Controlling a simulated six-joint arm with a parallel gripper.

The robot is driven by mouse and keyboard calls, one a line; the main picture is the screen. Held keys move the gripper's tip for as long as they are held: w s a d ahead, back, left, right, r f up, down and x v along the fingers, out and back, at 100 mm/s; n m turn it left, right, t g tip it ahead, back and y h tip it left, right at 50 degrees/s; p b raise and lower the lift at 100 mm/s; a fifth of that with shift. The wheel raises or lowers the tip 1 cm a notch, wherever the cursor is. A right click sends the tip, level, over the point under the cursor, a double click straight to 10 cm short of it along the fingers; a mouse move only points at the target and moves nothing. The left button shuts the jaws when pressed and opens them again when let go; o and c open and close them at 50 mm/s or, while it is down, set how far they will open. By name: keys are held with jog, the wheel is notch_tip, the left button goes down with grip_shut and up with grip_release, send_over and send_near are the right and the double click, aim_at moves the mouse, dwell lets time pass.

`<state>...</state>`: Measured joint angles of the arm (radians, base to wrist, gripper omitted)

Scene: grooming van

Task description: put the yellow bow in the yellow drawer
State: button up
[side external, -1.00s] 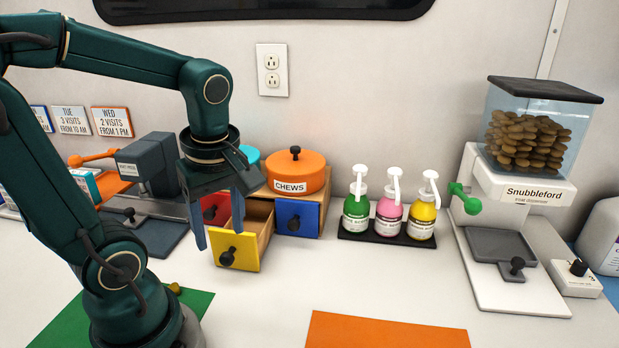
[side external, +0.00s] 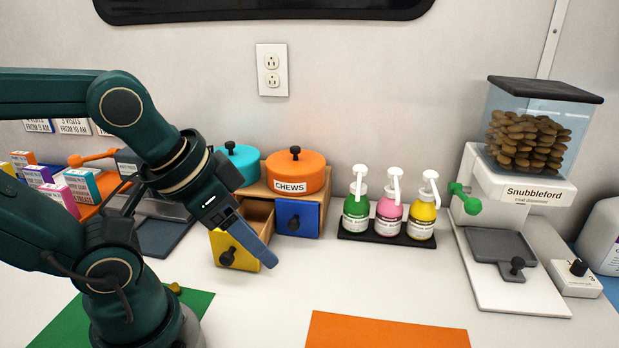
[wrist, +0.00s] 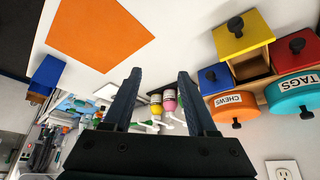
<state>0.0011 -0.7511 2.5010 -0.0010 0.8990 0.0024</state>
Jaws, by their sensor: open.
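The yellow drawer (side external: 222,248) is pulled out of the small wooden chest; it also shows in the wrist view (wrist: 236,36). The visible part of its inside is bare wood. My gripper (side external: 267,259) is tilted in front of the drawer and covers part of it in the side view. In the wrist view my gripper (wrist: 158,74) is open, with nothing between its fingers. A small dull-yellow thing (side external: 175,288) lies on the green mat (side external: 196,301), mostly hidden behind my arm's base. I cannot tell whether it is the yellow bow.
The chest's blue drawer (side external: 297,219) and red drawer (wrist: 297,46) look shut. An orange chews pot (side external: 296,174) and a teal pot (side external: 240,160) stand on top. Pump bottles (side external: 389,215) and a treat dispenser (side external: 510,215) stand right. An orange mat (side external: 385,331) lies bare in front.

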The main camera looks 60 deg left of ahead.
jog(key=g, duration=1)
send_over(175, 287)
notch_tip(175, 287, down, 10)
jog(key=shift+f, duration=0.2)
jog(key=shift+s+f, duration=0.3)
jog(key=shift+x, duration=2.3)
jog(key=shift+a, duration=0.1)
jog(key=shift+c, duration=0.3)
grip_shut()
